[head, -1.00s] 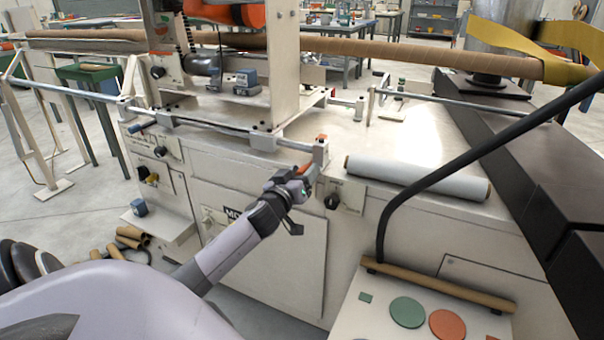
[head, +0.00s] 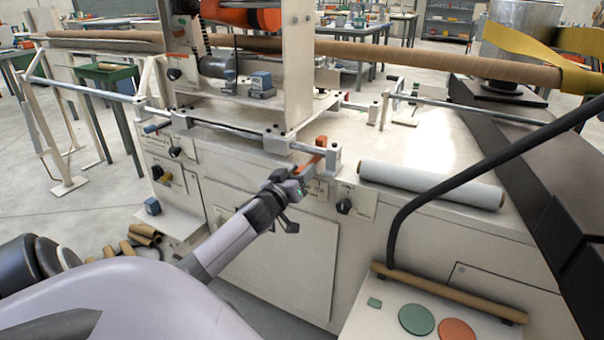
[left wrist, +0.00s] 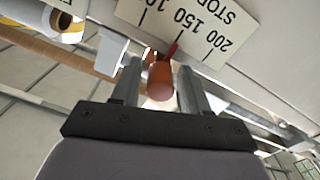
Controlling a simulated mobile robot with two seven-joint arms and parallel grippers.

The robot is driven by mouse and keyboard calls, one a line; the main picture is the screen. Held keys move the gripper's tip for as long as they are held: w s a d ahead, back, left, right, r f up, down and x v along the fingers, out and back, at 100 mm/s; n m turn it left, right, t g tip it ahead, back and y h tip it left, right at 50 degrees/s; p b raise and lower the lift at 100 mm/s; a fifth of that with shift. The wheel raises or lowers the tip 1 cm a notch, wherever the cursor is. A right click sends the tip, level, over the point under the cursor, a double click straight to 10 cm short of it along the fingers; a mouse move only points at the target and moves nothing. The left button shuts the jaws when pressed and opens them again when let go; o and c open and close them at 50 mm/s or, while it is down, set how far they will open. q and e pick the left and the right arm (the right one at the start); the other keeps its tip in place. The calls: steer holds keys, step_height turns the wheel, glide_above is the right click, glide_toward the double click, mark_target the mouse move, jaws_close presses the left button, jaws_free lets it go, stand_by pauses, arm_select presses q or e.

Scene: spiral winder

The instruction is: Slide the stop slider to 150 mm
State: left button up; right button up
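The stop slider's orange-red handle (head: 312,152) sticks out near the right end of the rail on the front of the winder. It also shows in the left wrist view (left wrist: 160,80), between my left gripper's fingers. My left gripper (left wrist: 158,70) has one finger on each side of the handle, with narrow gaps visible; it also shows in the head view (head: 300,176). The white STOP scale (left wrist: 200,25) appears upside down, with marks 100, 150 and 200. A thin red pointer (left wrist: 172,48) lies close to the 150 line. My right gripper is in no view.
A white roll (head: 430,185) lies on the winder top, right of the slider. A black knob (head: 344,206) sits on the front panel just right of my gripper. A metal rail (head: 225,128) runs left from the slider.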

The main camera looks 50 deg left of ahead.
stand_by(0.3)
arm_select(q)
steer(key=v, duration=0.7)
steer(key=shift+p, duration=0.45)
